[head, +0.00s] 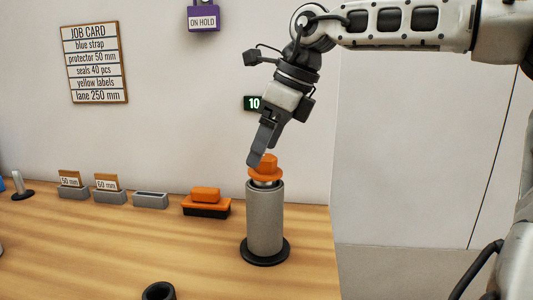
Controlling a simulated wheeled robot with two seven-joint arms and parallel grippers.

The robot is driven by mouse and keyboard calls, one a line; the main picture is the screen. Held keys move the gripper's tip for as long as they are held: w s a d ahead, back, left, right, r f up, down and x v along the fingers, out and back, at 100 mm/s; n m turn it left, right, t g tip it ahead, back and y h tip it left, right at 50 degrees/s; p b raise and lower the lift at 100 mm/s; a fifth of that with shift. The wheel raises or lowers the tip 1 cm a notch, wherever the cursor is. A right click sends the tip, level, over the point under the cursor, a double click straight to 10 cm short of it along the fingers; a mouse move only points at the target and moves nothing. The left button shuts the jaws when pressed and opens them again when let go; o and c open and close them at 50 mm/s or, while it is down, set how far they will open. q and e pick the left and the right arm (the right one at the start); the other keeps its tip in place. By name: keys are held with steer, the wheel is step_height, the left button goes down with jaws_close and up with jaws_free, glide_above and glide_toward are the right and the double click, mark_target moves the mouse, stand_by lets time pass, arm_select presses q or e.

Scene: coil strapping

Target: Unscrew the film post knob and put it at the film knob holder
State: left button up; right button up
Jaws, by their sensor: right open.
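The orange knob (266,170) sits on top of the grey film post (264,215), which stands upright on a round black base on the wooden table. My right gripper (259,157) comes down from above, its grey fingers tilted beside and partly in front of the knob. It is open; whether a finger touches the knob cannot be told. My left gripper is out of view. I cannot tell which thing is the film knob holder.
An orange block on a black base (206,202) is left of the post. Further left are an empty grey slotted block (150,200) and grey holders with cards reading 60 mm (107,182) and 50 mm (70,179). A black ring (159,291) lies at the front edge. The table front is mostly clear.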

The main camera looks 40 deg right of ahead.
mark_target(266, 157)
steer(key=m+b, duration=0.1)
steer(key=m, duration=0.1)
steer(key=m+h+b, duration=0.2)
steer(key=m, duration=0.1)
steer(key=shift+a+f+m+t, duration=0.15)
steer(key=shift+f+m+t, duration=0.15)
steer(key=m, duration=0.1)
steer(key=m+h, duration=0.1)
steer(key=shift+a+r+m, duration=0.1)
steer(key=shift+r+m, duration=0.15)
steer(key=shift+m, duration=0.05)
steer(key=shift+m+h, duration=0.5)
steer(key=shift+m, duration=0.6)
steer(key=shift+f+b, duration=1.7)
steer(key=shift+f, duration=0.1)
